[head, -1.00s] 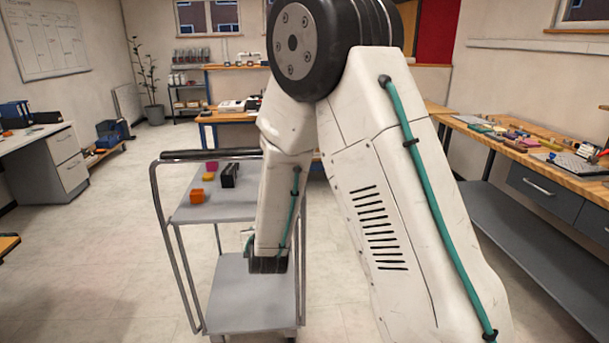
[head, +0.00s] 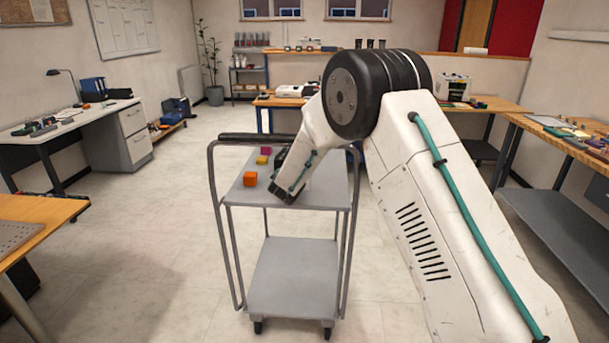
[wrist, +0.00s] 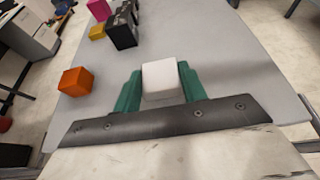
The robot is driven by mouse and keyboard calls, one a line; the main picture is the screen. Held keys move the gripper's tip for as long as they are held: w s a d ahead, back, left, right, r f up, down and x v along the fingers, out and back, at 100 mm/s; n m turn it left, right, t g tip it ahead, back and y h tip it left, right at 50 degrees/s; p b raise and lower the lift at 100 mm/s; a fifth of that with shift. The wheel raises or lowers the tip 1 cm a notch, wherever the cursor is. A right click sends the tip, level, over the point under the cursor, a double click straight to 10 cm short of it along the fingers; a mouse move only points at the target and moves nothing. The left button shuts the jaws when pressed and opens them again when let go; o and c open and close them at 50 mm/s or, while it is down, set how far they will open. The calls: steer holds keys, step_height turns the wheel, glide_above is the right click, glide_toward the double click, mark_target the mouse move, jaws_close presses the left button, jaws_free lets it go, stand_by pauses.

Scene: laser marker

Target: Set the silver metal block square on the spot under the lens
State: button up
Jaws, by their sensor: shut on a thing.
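The silver metal block (wrist: 160,77) looks pale, almost white, in the wrist view. My gripper (wrist: 161,86) is shut on it, with a green finger on each side. The block is over the grey top of a cart (wrist: 235,65); I cannot tell whether it touches the surface.
An orange block (wrist: 75,82), a yellow block (wrist: 97,32), a magenta block (wrist: 100,9) and black blocks (wrist: 122,30) stand on the cart top to the left. A white boxy machine (head: 454,87) stands on the back bench. The floor left of the cart is clear.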

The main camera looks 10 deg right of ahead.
steer(key=w+d, duration=0.2)
steer(key=w, duration=0.1)
steer(key=w+d, duration=0.2)
steer(key=w, duration=0.1)
steer(key=w+d+f, duration=0.1)
steer(key=w+d, duration=0.1)
steer(key=w, duration=0.1)
steer(key=shift+w+d+f, duration=0.1)
steer(key=shift+w+f, duration=0.1)
steer(key=shift+f, duration=1.55)
steer(key=shift+f, duration=0.1)
steer(key=o, duration=1)
